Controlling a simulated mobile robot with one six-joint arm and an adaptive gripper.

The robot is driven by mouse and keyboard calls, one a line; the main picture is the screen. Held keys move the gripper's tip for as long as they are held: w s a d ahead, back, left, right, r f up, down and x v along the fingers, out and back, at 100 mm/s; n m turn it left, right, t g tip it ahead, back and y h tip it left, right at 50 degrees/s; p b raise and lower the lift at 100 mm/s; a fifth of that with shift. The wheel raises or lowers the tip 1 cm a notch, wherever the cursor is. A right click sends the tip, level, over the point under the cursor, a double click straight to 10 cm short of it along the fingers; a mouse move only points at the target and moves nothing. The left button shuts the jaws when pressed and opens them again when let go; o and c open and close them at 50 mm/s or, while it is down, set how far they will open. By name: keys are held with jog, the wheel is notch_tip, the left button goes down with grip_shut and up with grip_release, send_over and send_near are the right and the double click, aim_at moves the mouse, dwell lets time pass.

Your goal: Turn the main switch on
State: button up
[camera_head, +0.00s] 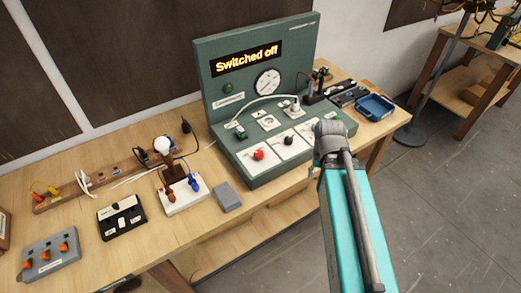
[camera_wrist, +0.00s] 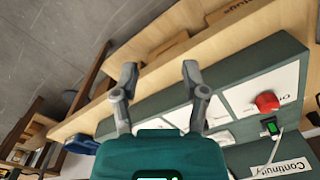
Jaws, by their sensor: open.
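The green control panel (camera_head: 245,100) stands on the wooden bench, with a lit sign (camera_head: 246,59) reading "Switched off". On its sloped front are a red knob (camera_head: 258,154), a black knob (camera_head: 289,140) and a small green switch (camera_head: 240,132). I cannot read which one is the main switch. In the wrist view the red knob (camera_wrist: 267,102) and the lit green switch (camera_wrist: 270,127) show at the right, beside a "Continuity" label. My gripper (camera_wrist: 159,72) is open and empty, its fingers left of the red knob and apart from it. The head view hides its fingers behind my arm.
A bulb (camera_head: 162,145) in its holder, a white board (camera_head: 184,195), a grey box (camera_head: 226,197) and a black switch block (camera_head: 121,217) lie left of the panel. A blue tray (camera_head: 375,106) lies to its right. The floor in front is clear.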

jog(key=o, duration=0.4)
jog(key=shift+w, duration=0.1)
jog(key=shift+c, duration=0.2)
jog(key=shift+o, duration=0.3)
jog(key=shift+w+a+r, duration=0.1)
jog(key=shift+a+r, duration=0.05)
notch_tip(320, 180, up, 8)
jog(key=n+p, duration=0.9)
jog(key=n, duration=0.9)
send_over(259, 152)
jog(key=shift+r, duration=0.1)
jog(key=shift+f+b, duration=0.2)
jog(key=shift+b, duration=0.2)
notch_tip(259, 152, down, 13)
jog(key=b, duration=1.3)
jog(key=shift+f, duration=0.2)
